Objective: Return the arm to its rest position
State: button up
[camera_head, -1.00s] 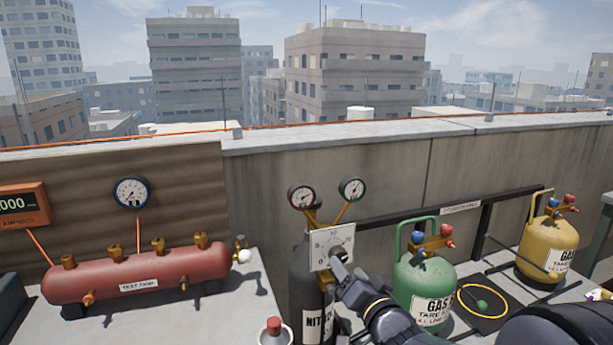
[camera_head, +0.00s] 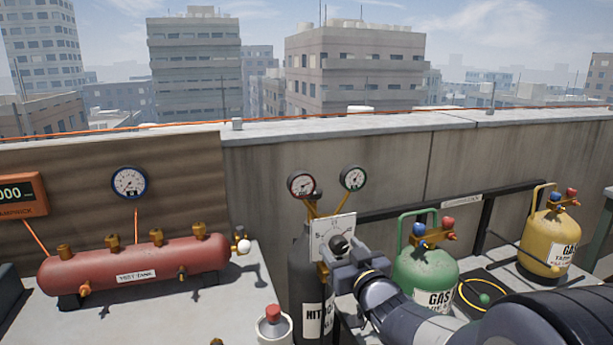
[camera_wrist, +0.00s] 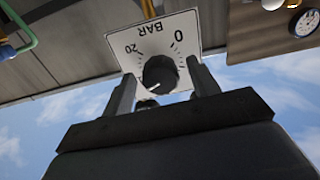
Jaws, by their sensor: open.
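My gripper (camera_head: 342,262) is at the black nitrogen cylinder, in front of the white dial plate (camera_head: 322,236). In the wrist view my gripper (camera_wrist: 160,82) is open, with one finger on each side of the black knob (camera_wrist: 160,73). The knob sits on the plate, which reads BAR, 0 and 20 and appears upside down there. I cannot tell whether the fingers touch the knob. My arm reaches in from the lower right and hides part of the nitrogen cylinder (camera_head: 314,315).
Two gauges (camera_head: 302,184) (camera_head: 353,178) stand above the cylinder. A parapet (camera_head: 380,165) runs behind.

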jog(key=n+b, duration=0.1)
jog(key=n, duration=0.3)
jog(key=n+b, duration=0.1)
jog(key=n, duration=0.2)
jog(key=shift+n, duration=0.4)
jog(key=n+b, duration=0.1)
jog(key=n, duration=0.3)
jog(key=shift+n+b, duration=0.5)
jog(key=shift+n, duration=1.2)
jog(key=shift+r, duration=0.1)
